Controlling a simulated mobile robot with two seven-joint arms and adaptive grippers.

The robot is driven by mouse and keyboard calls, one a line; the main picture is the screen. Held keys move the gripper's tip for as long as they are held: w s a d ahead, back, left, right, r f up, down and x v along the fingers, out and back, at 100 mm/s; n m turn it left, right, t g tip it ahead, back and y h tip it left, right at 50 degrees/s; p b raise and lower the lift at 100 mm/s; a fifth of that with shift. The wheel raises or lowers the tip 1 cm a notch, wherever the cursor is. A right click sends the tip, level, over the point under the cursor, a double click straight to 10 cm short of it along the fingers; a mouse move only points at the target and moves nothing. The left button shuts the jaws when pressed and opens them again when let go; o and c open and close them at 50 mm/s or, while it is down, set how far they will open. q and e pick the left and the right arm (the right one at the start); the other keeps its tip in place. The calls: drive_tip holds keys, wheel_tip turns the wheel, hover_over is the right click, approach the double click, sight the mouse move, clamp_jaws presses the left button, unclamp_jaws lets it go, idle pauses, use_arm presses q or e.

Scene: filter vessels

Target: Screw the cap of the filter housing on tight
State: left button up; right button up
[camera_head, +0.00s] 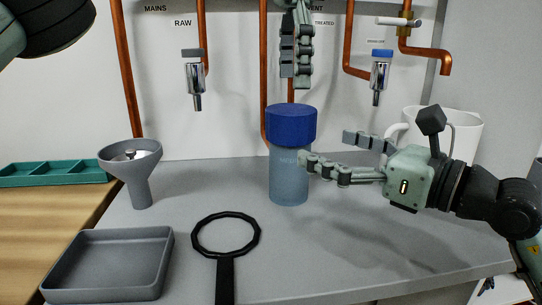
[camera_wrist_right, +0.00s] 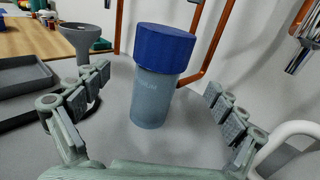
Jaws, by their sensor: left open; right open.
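The filter housing has a translucent blue-grey body (camera_head: 289,180) standing upright on the grey worktop. Its dark blue cap (camera_head: 291,126) sits level on top; I cannot tell how tight it is. In the right wrist view the body (camera_wrist_right: 155,100) and cap (camera_wrist_right: 164,46) show ahead, between the spread fingers. My left gripper (camera_head: 296,84) points down above the cap, apart from it; its fingers overlap in this view. My right gripper (camera_head: 326,148) is open at the right of the body, one finger near its front; I cannot tell whether it touches.
A black ring wrench (camera_head: 226,270) and a grey tray (camera_head: 110,292) lie front left. A grey funnel-shaped holder (camera_head: 141,188) stands behind the tray. A white jug (camera_head: 462,135) is behind my right gripper. Taps (camera_head: 194,80) and copper pipes (camera_head: 126,70) line the back wall.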

use_arm(q)
drive_tip(key=shift+w+a, duration=0.15)
drive_tip(key=shift+w, duration=0.1)
use_arm(e)
drive_tip(key=shift+w+a, duration=0.15)
drive_tip(key=shift+w, duration=0.1)
use_arm(q)
drive_tip(key=shift+s+r, duration=0.1)
drive_tip(key=shift+s, duration=0.1)
use_arm(e)
drive_tip(key=shift+s, duration=0.15)
drive_tip(key=x, duration=0.8)
